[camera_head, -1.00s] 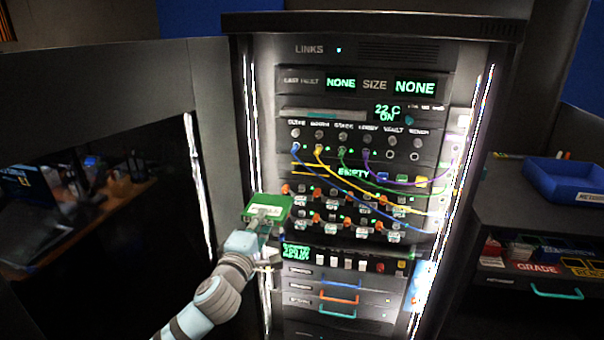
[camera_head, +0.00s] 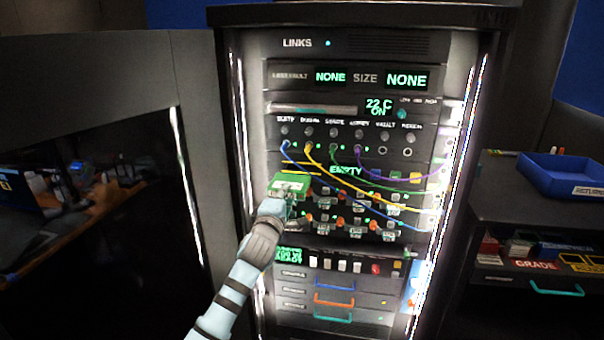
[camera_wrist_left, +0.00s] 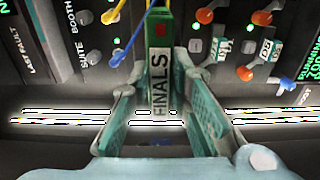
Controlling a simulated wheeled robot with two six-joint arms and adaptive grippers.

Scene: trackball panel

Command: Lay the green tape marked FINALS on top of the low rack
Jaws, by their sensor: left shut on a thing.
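The green tape marked FINALS (camera_head: 290,183) is held by my left gripper (camera_head: 284,197), in front of the left part of the tall lit rack (camera_head: 350,48). In the left wrist view the tape (camera_wrist_left: 160,75) stands between the two fingers, its white FINALS label facing the camera. The fingers are shut on it. The low dark unit at the right (camera_head: 497,192), which looks like the low rack, stands well away from the gripper. Its top is partly bare. My right gripper is not in view.
A blue tray (camera_head: 562,178) sits on the low unit's top, toward the right. Boxes and tapes fill the shelf below, above a teal handle (camera_head: 556,288). Looped cables (camera_head: 395,184) hang across the tall rack's front, close to the held tape. A dark panel (camera_head: 100,75) stands at left.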

